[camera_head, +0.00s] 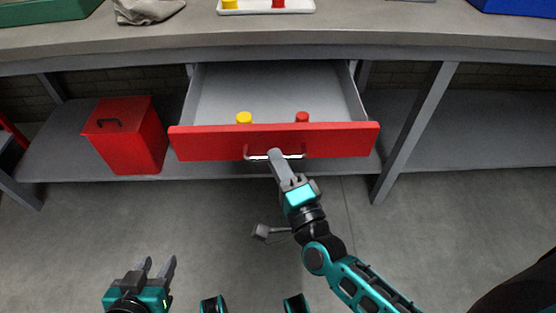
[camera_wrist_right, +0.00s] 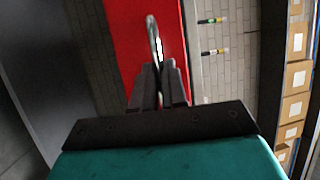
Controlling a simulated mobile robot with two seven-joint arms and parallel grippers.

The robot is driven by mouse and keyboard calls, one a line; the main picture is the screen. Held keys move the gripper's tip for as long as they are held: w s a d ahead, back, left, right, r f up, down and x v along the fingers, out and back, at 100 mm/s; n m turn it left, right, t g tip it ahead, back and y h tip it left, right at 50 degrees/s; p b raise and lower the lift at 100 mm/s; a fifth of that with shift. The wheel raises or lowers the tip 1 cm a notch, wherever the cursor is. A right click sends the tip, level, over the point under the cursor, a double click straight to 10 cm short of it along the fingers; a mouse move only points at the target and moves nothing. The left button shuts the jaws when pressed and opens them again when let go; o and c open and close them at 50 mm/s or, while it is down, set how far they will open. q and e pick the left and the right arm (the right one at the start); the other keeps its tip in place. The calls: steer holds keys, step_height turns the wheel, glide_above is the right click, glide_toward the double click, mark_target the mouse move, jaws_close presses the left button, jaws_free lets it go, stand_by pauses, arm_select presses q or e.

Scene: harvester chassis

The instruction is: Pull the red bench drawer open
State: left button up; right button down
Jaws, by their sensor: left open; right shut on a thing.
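The red bench drawer (camera_head: 330,141) is pulled well out from under the workbench in the head view, and its grey inside shows. A yellow cylinder (camera_head: 244,118) and a red cylinder (camera_head: 302,117) stand in it near the front panel. My right gripper (camera_head: 274,155) is shut on the drawer handle (camera_head: 257,157) at the middle of the panel. In the right wrist view, the fingers (camera_wrist_right: 160,85) close around the metal handle (camera_wrist_right: 153,35) against the red panel (camera_wrist_right: 133,40). My left gripper (camera_head: 158,267) is open and empty, low at the left, away from the drawer.
A red lidded bin (camera_head: 126,135) stands on the lower shelf left of the drawer. A bench leg (camera_head: 415,130) is at the right. The bench top (camera_head: 380,27) holds a grey cloth (camera_head: 147,10) and a white tray (camera_head: 266,11). The floor in front is clear.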

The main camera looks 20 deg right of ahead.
arm_select(q)
steer(key=shift+w, duration=0.1)
steer(key=shift+r, duration=0.1)
arm_select(e)
steer(key=c, duration=1.2)
jaws_free()
arm_select(q)
steer(key=shift+d, duration=0.1)
arm_select(e)
steer(key=shift+o, duration=0.2)
